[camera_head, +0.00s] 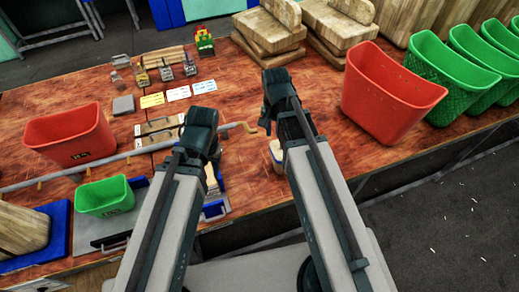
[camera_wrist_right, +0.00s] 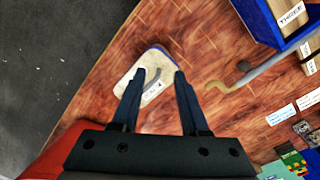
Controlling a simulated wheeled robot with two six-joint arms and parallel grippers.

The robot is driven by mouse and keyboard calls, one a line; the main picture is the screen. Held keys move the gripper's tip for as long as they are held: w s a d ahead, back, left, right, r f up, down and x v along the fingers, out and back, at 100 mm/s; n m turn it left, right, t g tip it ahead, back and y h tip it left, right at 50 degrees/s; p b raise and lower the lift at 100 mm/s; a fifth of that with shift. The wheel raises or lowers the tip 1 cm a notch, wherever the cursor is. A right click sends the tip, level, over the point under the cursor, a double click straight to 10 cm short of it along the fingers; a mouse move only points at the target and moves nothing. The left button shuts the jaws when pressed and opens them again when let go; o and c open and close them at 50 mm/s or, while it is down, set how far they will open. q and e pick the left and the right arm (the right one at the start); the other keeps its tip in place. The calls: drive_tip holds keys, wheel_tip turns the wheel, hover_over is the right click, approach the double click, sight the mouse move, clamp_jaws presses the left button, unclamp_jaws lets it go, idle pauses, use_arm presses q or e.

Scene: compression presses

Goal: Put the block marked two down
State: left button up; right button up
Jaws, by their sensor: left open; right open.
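A pale block (camera_wrist_right: 145,88) with a blue edge and a small label lies on the wooden table. The label is too small to read surely, so I cannot tell if it says two. In the right wrist view my right gripper (camera_wrist_right: 158,76) is open, with its fingers over the block; contact cannot be told. In the head view the block (camera_head: 277,152) shows partly beside my right arm. Another block, labelled THREE (camera_wrist_right: 291,14), sits in a blue holder (camera_wrist_right: 262,25). My left gripper (camera_head: 212,165) is open above a blue-edged press (camera_head: 215,209), its fingertips partly hidden.
A long metal bar (camera_head: 85,168) with a hooked brass end crosses the table. A red bin (camera_head: 75,135) and a green bin (camera_head: 105,196) stand left; a larger red bin (camera_head: 388,95) stands right. Paper labels (camera_head: 178,94) and cutting boards (camera_head: 268,32) lie behind. Table is clear around the block.

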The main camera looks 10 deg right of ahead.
drive_tip(key=s+a+n, duration=1)
drive_tip(key=a+n, duration=0.1)
drive_tip(key=n, duration=0.1)
drive_tip(key=shift+h, duration=0.4)
drive_tip(key=shift+s+r, duration=0.1)
wheel_tip(320, 180, down, 13)
drive_tip(key=b, duration=1.2)
drive_tip(key=shift+r+n+b, duration=0.2)
drive_tip(key=shift+n+b, duration=0.1)
